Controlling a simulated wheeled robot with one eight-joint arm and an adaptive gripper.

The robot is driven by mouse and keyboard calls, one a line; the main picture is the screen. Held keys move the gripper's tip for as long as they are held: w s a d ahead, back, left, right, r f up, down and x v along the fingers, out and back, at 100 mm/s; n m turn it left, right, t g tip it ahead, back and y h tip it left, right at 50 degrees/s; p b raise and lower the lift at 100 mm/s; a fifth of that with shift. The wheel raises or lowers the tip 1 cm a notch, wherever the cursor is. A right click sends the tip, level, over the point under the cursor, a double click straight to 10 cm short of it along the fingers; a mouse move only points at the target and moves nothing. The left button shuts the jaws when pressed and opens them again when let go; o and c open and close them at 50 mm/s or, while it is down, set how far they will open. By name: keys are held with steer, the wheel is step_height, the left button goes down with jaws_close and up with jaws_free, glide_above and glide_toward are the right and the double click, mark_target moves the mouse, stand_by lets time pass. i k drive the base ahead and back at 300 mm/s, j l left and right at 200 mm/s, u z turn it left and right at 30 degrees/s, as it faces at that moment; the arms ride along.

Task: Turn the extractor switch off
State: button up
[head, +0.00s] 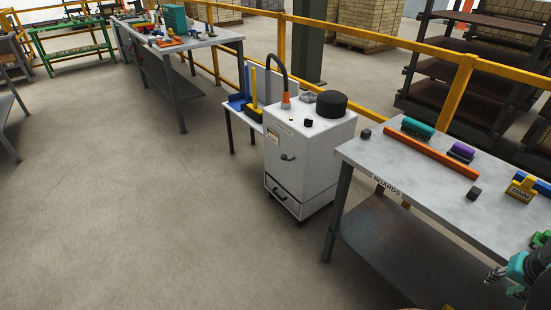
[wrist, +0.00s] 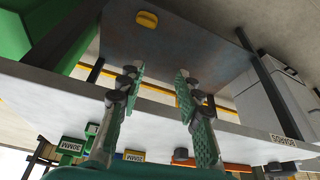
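The extractor (head: 310,160) is a light grey cabinet in the middle of the head view, with a black hose, a round black cap and a front handle. A small black knob (head: 308,122) on its top may be the switch; its setting is too small to tell. The cabinet also seems to show at the right of the wrist view (wrist: 265,105). My gripper (wrist: 160,82) is open and empty, its two teal-padded fingers apart. In the head view my gripper (head: 497,275) is at the lower right, well away from the extractor, with the table between.
The boards table (head: 375,165) stands right of the extractor, holding an orange bar (head: 430,152), a teal brush (head: 418,128) and several small blocks. A yellow railing (head: 395,40) runs behind. The floor (head: 170,220) in front and left is clear.

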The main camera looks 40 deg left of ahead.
mark_target(308, 122)
steer(key=u, duration=1.4)
